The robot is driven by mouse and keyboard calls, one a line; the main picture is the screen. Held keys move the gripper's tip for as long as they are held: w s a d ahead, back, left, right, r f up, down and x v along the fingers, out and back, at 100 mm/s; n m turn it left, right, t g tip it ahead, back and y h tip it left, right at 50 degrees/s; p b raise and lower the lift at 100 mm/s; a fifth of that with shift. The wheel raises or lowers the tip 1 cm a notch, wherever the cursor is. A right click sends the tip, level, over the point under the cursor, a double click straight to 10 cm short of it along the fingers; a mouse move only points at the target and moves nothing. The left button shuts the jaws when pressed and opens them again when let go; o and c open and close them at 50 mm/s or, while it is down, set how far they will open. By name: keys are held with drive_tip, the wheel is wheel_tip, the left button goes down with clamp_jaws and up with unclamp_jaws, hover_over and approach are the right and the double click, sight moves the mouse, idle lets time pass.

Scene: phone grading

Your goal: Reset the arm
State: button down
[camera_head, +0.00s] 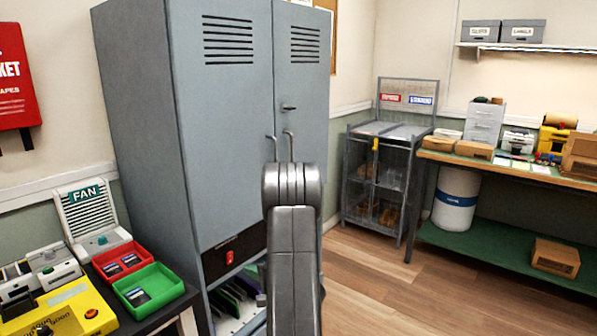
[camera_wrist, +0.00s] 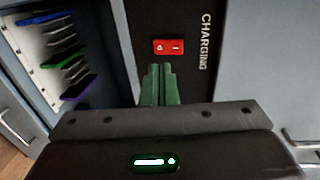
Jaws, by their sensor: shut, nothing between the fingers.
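My gripper (camera_wrist: 160,75) shows in the wrist view with its two green fingers together and nothing between them. Its tips point at a dark panel just below a red rocker switch (camera_wrist: 168,46), beside the word CHARGING. I cannot tell whether the tips touch the panel. In the head view my arm stands upright in front of the grey cabinet (camera_head: 145,130), and my fingers are hidden. The same red switch (camera_head: 229,257) shows there on the dark strip under the cabinet doors.
An open rack (camera_wrist: 62,62) with coloured slots lies left of the panel. Red (camera_head: 121,262) and green (camera_head: 148,289) trays sit on the left table beside a FAN device (camera_head: 88,218). A wire cage cart (camera_head: 375,185) and a workbench (camera_head: 500,163) stand right. Wooden floor (camera_head: 400,290) is clear.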

drive_tip(key=shift+v, duration=0.95)
drive_tip(key=shift+a, duration=0.1)
